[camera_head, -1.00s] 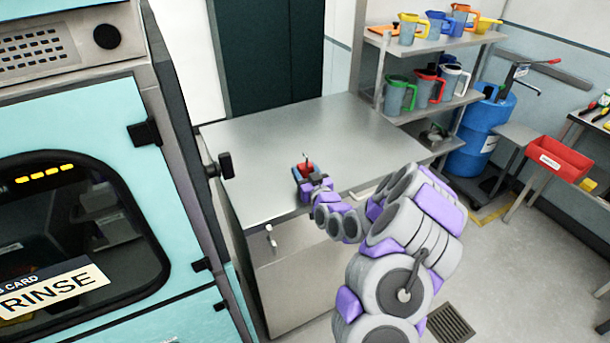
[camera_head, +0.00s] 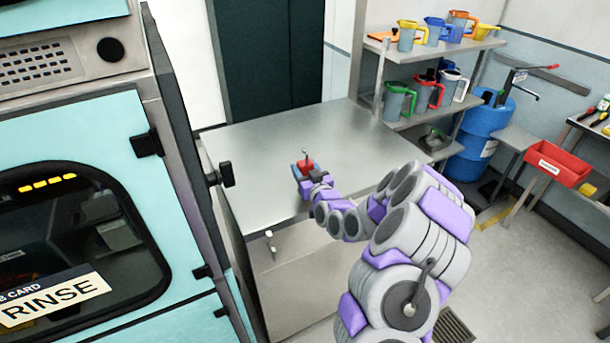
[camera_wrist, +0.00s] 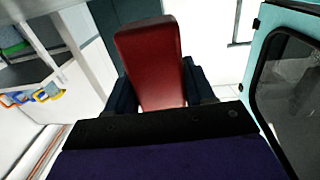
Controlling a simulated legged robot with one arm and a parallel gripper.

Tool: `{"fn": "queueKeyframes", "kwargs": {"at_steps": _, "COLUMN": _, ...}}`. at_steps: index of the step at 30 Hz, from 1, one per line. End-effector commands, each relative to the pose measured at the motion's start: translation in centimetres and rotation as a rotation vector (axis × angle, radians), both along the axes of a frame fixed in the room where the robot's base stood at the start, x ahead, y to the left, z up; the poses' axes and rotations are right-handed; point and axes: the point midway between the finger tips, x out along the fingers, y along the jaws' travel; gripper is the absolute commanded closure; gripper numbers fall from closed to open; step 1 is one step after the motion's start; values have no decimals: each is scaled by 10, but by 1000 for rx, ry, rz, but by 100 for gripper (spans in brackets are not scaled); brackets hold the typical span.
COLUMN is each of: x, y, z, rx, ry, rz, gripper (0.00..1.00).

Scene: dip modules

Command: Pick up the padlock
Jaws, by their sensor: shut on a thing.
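The padlock (camera_head: 305,165) is red and shows at the end of my arm, over the steel counter, in the head view. A thin grey part stands up from it. In the wrist view its red body (camera_wrist: 150,62) fills the middle, between the two dark fingers. My gripper (camera_head: 304,174) is shut on it, with a finger on either side. The padlock appears raised off the counter, since the wrist view shows no counter top around it. The head view does not show the gap clearly.
The steel counter (camera_head: 270,150) is otherwise bare. The turquoise machine (camera_head: 75,140) with a RINSE card stands close on the left. A shelf (camera_head: 440,105) with several coloured jugs, a blue drum (camera_head: 475,145) and a red bin (camera_head: 552,163) are on the right.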

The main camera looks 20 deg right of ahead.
Motion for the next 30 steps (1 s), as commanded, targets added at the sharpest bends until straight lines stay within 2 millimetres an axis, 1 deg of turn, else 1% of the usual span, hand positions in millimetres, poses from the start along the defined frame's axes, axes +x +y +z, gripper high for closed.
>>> {"fn": "queueKeyframes", "kwargs": {"at_steps": 1, "x": -6, "y": 1, "z": 3, "rx": 1, "ry": 0, "rz": 0, "gripper": 81}}
{"fn": "queueKeyframes", "kwargs": {"at_steps": 9, "x": -45, "y": 10, "z": 4, "rx": 3, "ry": 2, "rz": -1, "gripper": 81}}
{"fn": "queueKeyframes", "kwargs": {"at_steps": 17, "x": -78, "y": 18, "z": 8, "rx": 0, "ry": 0, "rz": -3, "gripper": 81}}
{"fn": "queueKeyframes", "kwargs": {"at_steps": 23, "x": -79, "y": 21, "z": 11, "rx": 8, "ry": 3, "rz": 5, "gripper": 81}}
{"fn": "queueKeyframes", "kwargs": {"at_steps": 30, "x": -84, "y": 24, "z": 13, "rx": 14, "ry": 4, "rz": 11, "gripper": 81}}
